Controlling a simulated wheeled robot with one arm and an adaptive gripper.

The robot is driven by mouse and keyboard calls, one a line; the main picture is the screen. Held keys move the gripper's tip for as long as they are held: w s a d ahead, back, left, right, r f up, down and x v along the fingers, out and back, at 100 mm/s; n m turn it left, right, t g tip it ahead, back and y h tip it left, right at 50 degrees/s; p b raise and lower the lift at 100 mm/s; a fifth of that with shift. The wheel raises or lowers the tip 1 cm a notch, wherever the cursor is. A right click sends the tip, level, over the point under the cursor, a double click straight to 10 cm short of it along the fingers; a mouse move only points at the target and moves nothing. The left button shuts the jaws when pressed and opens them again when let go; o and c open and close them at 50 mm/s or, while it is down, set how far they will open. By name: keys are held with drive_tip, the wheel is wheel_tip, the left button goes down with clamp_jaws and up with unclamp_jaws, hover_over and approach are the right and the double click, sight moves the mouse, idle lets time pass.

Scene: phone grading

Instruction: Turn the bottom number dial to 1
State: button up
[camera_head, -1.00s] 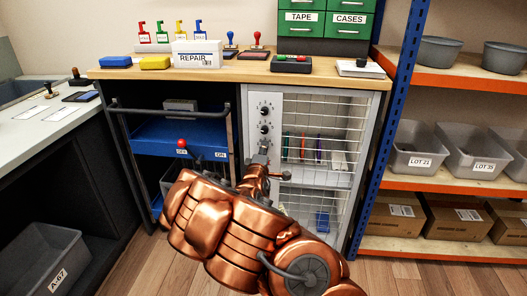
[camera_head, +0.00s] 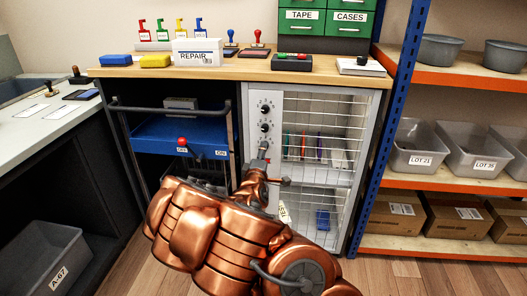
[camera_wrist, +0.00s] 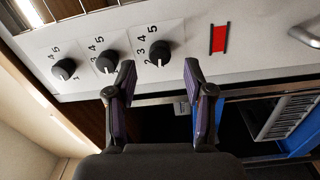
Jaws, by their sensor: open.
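Three black number dials sit in a row on a light grey panel. In the wrist view the panel appears turned sideways, and the bottom dial (camera_wrist: 160,53) is the rightmost. Its white mark points down in that picture; numbers 2 to 5 show beside it, and the 1 is not clear. The middle dial (camera_wrist: 107,61) and top dial (camera_wrist: 64,69) are to its left. My gripper (camera_wrist: 158,68) is open and empty, its fingertips either side of the bottom dial in the picture; contact cannot be told. In the head view my gripper (camera_head: 262,160) is at the panel, by the bottom dial.
A red marker (camera_wrist: 219,38) is on the panel beside the bottom dial in the wrist view. Wire-mesh doors (camera_head: 325,120) are right of the panel. A blue drawer (camera_head: 165,133) with a red-knobbed lever (camera_head: 182,142) is to the left. The wooden worktop (camera_head: 220,72) is above.

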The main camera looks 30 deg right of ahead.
drive_tip(key=shift+v, duration=2)
drive_tip(key=shift+r, duration=0.1)
drive_tip(key=s+a+r+m+g+y+p, duration=0.4)
drive_tip(key=s+a+r+g+y+p, duration=0.25)
drive_tip(key=s+a+r+p, duration=0.6)
drive_tip(key=s+a+r+m+g+y+p, duration=0.45)
drive_tip(key=s+a+r+g+p, duration=0.4)
drive_tip(key=s+r+p, duration=0.75)
drive_tip(key=s+a+r+y+p, duration=0.1)
drive_tip(key=s+r, duration=0.4)
drive_tip(key=s, duration=0.8)
drive_tip(key=a+p, duration=0.1)
drive_tip(key=p, duration=0.1)
drive_tip(key=shift+s+g+p, duration=0.3)
drive_tip(key=shift+p, duration=0.1)
